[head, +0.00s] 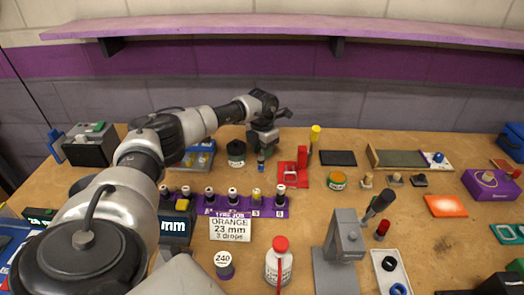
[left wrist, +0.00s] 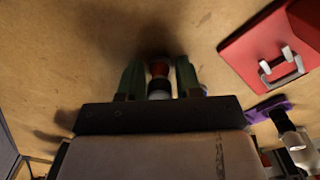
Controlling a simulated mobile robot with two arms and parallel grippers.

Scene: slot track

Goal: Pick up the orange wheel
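In the head view my left gripper (head: 263,143) points down at the back middle of the bench, above a small blue and dark piece (head: 261,163). My right gripper is not in view.
A red block with a pale handle (head: 293,174) stands just right of the gripper. A black jar (head: 236,153) is close on its left. A purple rack (head: 266,211) with several small bottles and a printed sign (head: 231,229) lie in front. A yellow-topped post (head: 314,138) stands behind right.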

